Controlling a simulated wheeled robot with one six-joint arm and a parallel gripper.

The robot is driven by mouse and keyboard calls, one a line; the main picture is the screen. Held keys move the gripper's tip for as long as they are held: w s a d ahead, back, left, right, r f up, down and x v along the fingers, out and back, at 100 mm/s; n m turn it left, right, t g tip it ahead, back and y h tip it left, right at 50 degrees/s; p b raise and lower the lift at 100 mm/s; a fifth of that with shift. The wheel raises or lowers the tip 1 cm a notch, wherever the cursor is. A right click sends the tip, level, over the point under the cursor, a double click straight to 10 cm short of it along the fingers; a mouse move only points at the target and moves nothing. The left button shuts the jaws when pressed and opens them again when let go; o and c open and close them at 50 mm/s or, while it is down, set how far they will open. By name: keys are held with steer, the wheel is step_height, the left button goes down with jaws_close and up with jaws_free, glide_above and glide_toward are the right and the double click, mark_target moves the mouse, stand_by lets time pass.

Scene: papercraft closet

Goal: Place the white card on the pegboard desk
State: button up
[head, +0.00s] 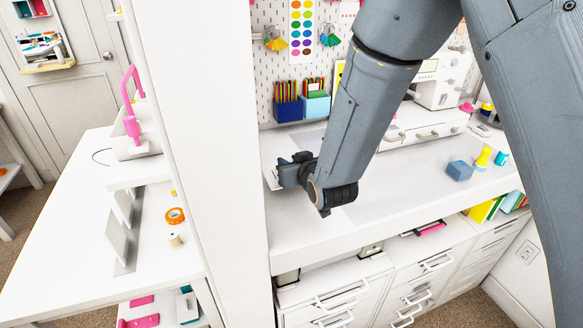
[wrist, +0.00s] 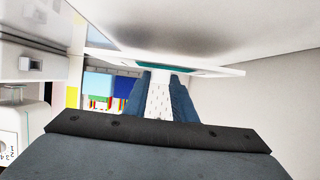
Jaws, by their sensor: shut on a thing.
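The pegboard desk (head: 298,228) is a long white counter below the white pegboard (head: 348,22). My gripper (head: 289,173) is over the left part of the desk, close to the tall white panel. In the wrist view my gripper's fingers (wrist: 166,97) are shut on the white card (wrist: 205,70), a thin flat piece with a teal patch. The card is close to the desk surface (wrist: 240,25), where a dark shadow lies. I cannot tell whether it touches the desk. In the head view the card is mostly hidden by my gripper.
A blue pencil cup (head: 287,108) and a light-blue one (head: 316,105) stand at the back. A white sewing machine (head: 440,80) is at the back right. A blue block (head: 459,170) and a yellow bottle (head: 483,158) stand on the right. The tall white panel (head: 205,130) borders the desk's left end.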

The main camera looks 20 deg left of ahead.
steer(key=shift+f, duration=1.25)
steer(key=shift+f, duration=0.1)
steer(key=shift+f, duration=0.1)
steer(key=o, duration=1)
steer(key=shift+r+p, duration=0.2)
steer(key=shift+p, duration=0.1)
steer(key=shift+s+d+r, duration=0.15)
steer(key=shift+s, duration=0.05)
steer(key=b+v, duration=0.3)
steer(key=v, duration=0.8)
steer(key=shift+s+d+r+b, duration=0.1)
steer(key=shift+b, duration=0.25)
